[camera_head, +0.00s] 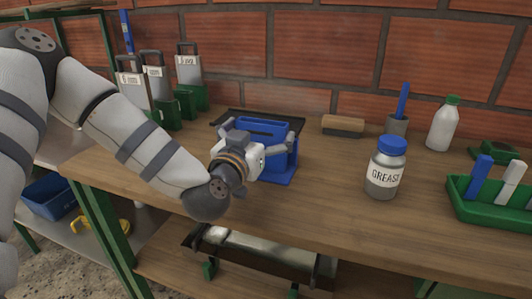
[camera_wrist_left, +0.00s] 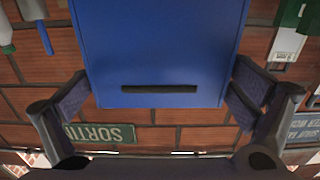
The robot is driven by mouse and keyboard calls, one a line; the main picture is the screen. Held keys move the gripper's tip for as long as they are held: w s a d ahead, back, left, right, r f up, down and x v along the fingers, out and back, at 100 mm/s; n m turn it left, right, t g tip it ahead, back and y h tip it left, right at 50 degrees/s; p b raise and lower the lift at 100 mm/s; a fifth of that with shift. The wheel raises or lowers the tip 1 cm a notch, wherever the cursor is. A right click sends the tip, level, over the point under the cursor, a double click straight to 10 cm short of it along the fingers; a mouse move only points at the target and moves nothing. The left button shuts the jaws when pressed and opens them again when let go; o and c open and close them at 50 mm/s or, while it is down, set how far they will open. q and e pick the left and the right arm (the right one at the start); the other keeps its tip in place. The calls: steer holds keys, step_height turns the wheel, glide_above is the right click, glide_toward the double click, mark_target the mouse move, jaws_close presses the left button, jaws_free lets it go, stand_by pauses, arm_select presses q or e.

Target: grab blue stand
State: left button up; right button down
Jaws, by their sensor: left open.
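The blue stand (camera_head: 284,168) stands upright on the wooden bench, in front of a dark tray near the brick wall. In the left wrist view the blue stand (camera_wrist_left: 160,50) fills the upper middle, with a dark slot across its face. My left gripper (camera_head: 262,125) is open around the blue stand, one finger on each side. In the left wrist view, my left gripper's fingers (camera_wrist_left: 163,90) show a small gap to the stand on both sides. The gripper hides part of the stand's front in the head view. My right gripper is not in view.
Labelled grey-and-green holders (camera_head: 188,75) stand at the back left. A brush (camera_head: 342,126), a grey cup (camera_head: 397,124), a grease jar (camera_head: 384,172), a white bottle (camera_head: 443,126) and a green tray (camera_head: 480,208) are to the right. Bare bench lies between stand and jar.

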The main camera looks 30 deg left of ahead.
arm_select(q)
steer(key=shift+x, duration=0.85)
steer(key=shift+f, duration=0.1)
steer(key=c, duration=1.4)
